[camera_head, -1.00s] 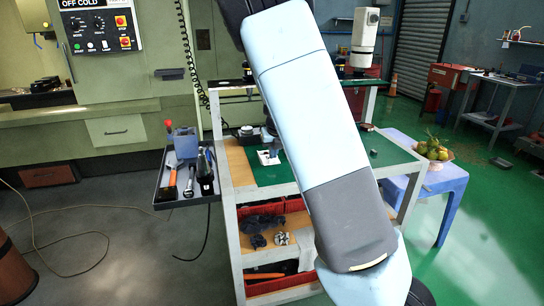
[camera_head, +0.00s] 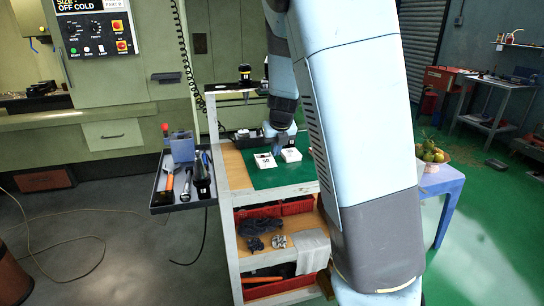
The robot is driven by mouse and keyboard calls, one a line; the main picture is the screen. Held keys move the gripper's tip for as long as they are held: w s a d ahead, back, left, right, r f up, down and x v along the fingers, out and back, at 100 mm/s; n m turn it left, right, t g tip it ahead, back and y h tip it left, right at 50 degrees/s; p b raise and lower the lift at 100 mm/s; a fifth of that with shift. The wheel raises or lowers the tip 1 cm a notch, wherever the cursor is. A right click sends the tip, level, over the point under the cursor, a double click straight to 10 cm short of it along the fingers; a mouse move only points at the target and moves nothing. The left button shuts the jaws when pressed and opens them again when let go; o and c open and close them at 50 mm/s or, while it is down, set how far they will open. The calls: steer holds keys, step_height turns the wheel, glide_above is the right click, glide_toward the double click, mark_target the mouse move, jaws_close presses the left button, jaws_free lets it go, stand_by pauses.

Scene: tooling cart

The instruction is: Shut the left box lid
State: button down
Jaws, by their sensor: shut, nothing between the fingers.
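Two small white boxes sit side by side on the green top of the tooling cart. The left box (camera_head: 265,162) shows a pale face with dark marks; whether its lid is up or down is too small to tell. The right box (camera_head: 291,155) also shows a pale face with a dark mark. My gripper (camera_head: 276,152) points down by the two boxes, close to the right edge of the left box. It is shut and holds nothing. Whether it touches either box cannot be told.
The cart's green top (camera_head: 270,180) is clear in front of the boxes. My arm hides its right side. A tool tray (camera_head: 165,204) hangs at the cart's left. A blue stool (camera_head: 440,185) with a fruit bowl (camera_head: 432,156) stands at right.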

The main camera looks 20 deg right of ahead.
mark_target(267, 161)
steer(key=x, duration=0.9)
steer(key=shift+w+d+f, duration=0.1)
steer(key=shift+f, duration=0.3)
steer(key=shift+w, duration=2.05)
